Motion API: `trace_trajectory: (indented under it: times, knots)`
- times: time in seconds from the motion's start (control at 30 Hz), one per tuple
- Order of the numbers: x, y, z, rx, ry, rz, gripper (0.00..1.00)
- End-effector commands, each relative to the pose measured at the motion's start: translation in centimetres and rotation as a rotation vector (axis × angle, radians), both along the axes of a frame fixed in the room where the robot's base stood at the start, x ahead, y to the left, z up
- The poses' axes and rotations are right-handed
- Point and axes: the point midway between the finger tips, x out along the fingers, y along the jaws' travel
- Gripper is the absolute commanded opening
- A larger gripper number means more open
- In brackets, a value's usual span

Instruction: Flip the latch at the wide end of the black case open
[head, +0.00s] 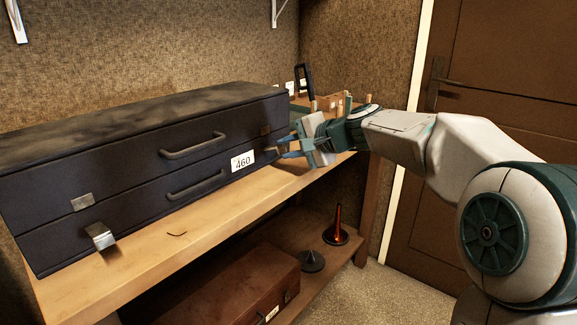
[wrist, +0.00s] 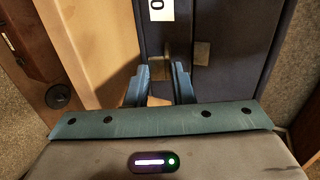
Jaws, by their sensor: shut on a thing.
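The black case (head: 130,153) lies closed on the wooden bench, with handles and a white 460 label on its front. At its left end, a metal latch flap (head: 100,236) sticks out from the lower half, below and apart from its plate (head: 82,202) on the lid. At the right end, another latch plate (head: 265,130) is on the lid, also seen in the wrist view (wrist: 201,53). My gripper (head: 288,147) is at this right end. Its blue fingers are around a small tan latch flap (wrist: 158,101), which is partly hidden by the gripper.
The bench top (head: 150,258) is clear in front of the case except for a small dark bent piece (head: 177,234). Small wooden items (head: 340,103) stand behind my gripper. A brown case (head: 225,285) and dark cone-shaped pieces (head: 312,261) rest on the lower shelf.

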Motion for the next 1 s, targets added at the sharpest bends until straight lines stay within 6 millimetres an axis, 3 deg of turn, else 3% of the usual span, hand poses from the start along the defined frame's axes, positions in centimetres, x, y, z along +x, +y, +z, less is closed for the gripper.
trace_trajectory:
  times: [0.03,0.1,1.0]
  knots:
    - [0.0,-0.1,-1.3,0.013,-0.011,-0.002,0.0]
    - [-0.1,-0.2,-1.6,0.036,-0.027,-0.001,0.0]
    - [-0.2,-0.3,-2.6,0.223,-0.172,0.001,0.0]
